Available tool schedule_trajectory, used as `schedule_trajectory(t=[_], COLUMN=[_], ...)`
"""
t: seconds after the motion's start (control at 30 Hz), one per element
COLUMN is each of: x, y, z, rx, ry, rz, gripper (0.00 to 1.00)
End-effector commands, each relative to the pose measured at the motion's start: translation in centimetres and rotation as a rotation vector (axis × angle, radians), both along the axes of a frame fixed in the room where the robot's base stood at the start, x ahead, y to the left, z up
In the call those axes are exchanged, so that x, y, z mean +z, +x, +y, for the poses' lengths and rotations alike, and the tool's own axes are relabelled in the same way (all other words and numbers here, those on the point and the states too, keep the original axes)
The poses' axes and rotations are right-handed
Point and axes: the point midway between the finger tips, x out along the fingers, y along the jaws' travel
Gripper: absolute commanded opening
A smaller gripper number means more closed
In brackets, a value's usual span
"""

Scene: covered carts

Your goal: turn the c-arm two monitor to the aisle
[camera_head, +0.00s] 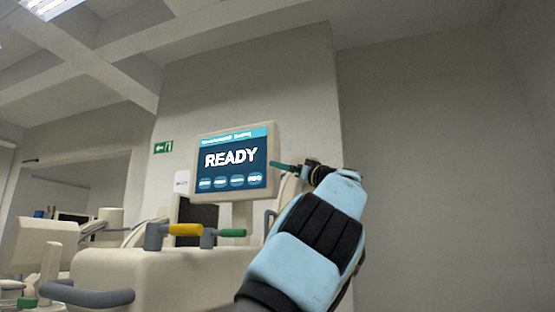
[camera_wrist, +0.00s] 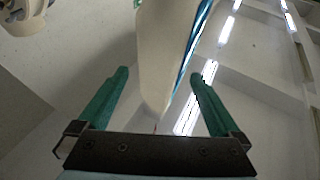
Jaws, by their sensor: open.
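The monitor (camera_head: 234,160) has a beige frame and a blue screen reading "READY". It stands on a post above a beige cart (camera_head: 180,272) and its screen faces my body camera. My gripper (camera_head: 274,164) is at the monitor's right edge, pointing left. In the wrist view, the monitor (camera_wrist: 160,55) is seen edge-on as a pale casing with a thin blue screen strip. Its lower end reaches between the two green fingers of my gripper (camera_wrist: 159,76), which are apart.
The cart has a yellow handle (camera_head: 185,230), a green handle (camera_head: 232,233) and a grey rail (camera_head: 87,294). Other beige equipment (camera_head: 45,240) stands at the left. A pale wall rises behind the monitor. The right side of the head view shows only bare wall.

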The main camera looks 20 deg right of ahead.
Motion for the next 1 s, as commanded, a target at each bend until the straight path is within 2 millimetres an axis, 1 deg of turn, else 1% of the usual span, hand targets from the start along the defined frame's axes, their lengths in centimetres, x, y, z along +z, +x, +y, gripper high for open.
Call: schedule_trajectory(t=[0.03,0.2,0.3,0.43,0.67,0.7,1.0], x=[1.0,1.7,1.9,1.9,1.8,1.8,1.8], y=[0.8,2.7,3.4,3.8,3.9,3.9,3.8], z=[0.4,1.3,1.6,1.8,1.8,1.8,1.8], rx=[0.002,0.001,0.0,0.0,0.0,0.0,-0.001], ry=[0.001,0.001,0.0,-0.001,-0.001,-0.001,0.0], rz=[0.001,-0.001,-0.001,0.0,0.0,0.0,0.0], gripper=[1.0,1.0,1.0,1.0,1.0,0.99,0.65])
